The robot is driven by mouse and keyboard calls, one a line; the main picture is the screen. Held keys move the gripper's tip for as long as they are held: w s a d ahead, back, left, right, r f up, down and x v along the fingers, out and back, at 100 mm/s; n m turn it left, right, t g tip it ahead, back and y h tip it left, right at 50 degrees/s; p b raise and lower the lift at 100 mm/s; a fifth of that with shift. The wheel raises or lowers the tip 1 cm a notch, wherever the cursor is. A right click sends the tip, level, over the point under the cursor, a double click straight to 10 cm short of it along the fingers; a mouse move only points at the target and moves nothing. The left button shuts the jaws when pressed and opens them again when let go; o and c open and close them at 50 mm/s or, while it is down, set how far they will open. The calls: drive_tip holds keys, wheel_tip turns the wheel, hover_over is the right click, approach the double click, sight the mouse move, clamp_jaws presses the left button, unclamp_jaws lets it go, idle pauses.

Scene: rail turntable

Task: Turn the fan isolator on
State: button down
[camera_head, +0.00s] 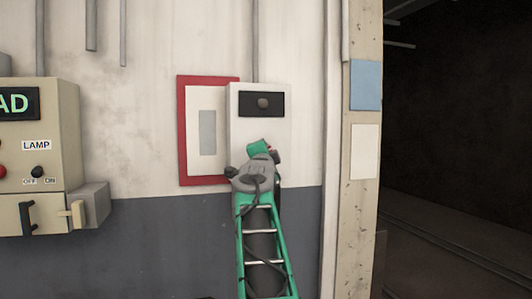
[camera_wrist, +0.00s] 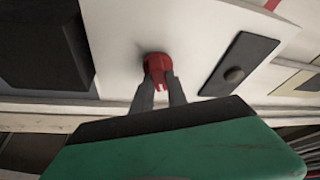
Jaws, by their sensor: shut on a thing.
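A white wall box (camera_head: 240,112), likely the fan isolator though I can read no label, has a black plate (camera_head: 262,96) with a dark round button on its upper face. In the wrist view a red knob (camera_wrist: 157,66) stands out from the white face (camera_wrist: 125,45), beside the black plate (camera_wrist: 238,60). My gripper (camera_wrist: 160,84) is shut on the red knob, with its two grey fingers at the knob's sides. In the head view my gripper (camera_head: 264,149) covers the box's lower part and hides nearly all of the knob. The knob's on and off marks are not visible.
A red-framed panel (camera_head: 182,130) hangs close at the left of the box. Further left is a beige control box (camera_head: 62,120) with a LAMP switch and a protruding side handle (camera_head: 78,213). A concrete post (camera_head: 361,210) and a dark opening (camera_head: 450,120) are at right.

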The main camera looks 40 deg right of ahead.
drive_tip(key=m+g+y+p, duration=0.1)
drive_tip(key=m, duration=0.3)
drive_tip(key=shift+m, duration=0.3)
idle(0.3)
drive_tip(key=c, duration=1.3)
unclamp_jaws()
drive_tip(key=b+v, duration=0.2)
drive_tip(key=v, duration=0.5)
drive_tip(key=shift+s+a+r+b, duration=0.2)
drive_tip(key=shift+a+b, duration=0.1)
drive_tip(key=shift+a, duration=0.1)
